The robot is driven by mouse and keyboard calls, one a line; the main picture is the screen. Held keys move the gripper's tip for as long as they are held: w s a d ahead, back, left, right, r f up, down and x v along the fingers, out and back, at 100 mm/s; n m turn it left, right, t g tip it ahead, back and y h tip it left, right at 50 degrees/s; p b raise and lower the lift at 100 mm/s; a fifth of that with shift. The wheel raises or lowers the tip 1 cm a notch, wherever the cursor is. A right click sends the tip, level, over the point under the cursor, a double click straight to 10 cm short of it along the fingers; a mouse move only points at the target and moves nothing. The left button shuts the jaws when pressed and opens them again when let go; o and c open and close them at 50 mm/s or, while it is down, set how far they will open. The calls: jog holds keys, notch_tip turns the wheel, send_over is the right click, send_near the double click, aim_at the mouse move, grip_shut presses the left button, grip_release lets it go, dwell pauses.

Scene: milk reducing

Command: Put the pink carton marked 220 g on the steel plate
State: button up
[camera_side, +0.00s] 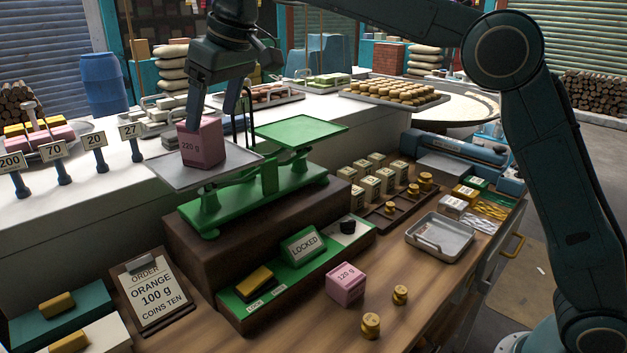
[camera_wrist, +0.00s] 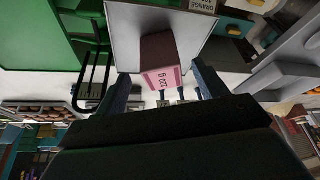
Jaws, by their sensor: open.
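The pink carton marked 220 g (camera_side: 201,144) stands upright on the steel plate (camera_side: 168,173) on the left arm of the green balance scale. My gripper (camera_side: 212,112) is open around or just above the carton, its fingers reaching down beside it. In the wrist view the carton (camera_wrist: 163,62) sits between the two open fingers (camera_wrist: 160,92), with the plate (camera_wrist: 122,35) under it. I cannot tell whether either finger touches the carton.
The scale's green plate (camera_side: 299,131) on the right is empty. A pink 120 g carton (camera_side: 346,284) and brass weights (camera_side: 371,325) lie on the wooden bench. An order board (camera_side: 151,294) reads orange 100 g.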

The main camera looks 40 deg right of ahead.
jog(key=s+d, duration=0.3)
jog(key=s, duration=0.6)
jog(key=shift+d, duration=0.35)
dwell(0.4)
jog(key=s+d+f+m, duration=0.2)
jog(key=s+d, duration=0.9)
jog(key=s, duration=0.2)
jog(key=s+d+f+m, duration=0.1)
jog(key=s+d+f, duration=0.1)
jog(key=s+f, duration=0.3)
jog(key=s+d+f+m+t+h, duration=0.1)
jog(key=s+d+f, duration=0.2)
jog(key=s, duration=0.6)
notch_tip(320, 180, down, 2)
jog(key=shift+s+d+f+m+t+h, duration=0.15)
jog(key=shift+d+f+m+t+h, duration=0.05)
jog(key=shift+f+m+t+h, duration=0.1)
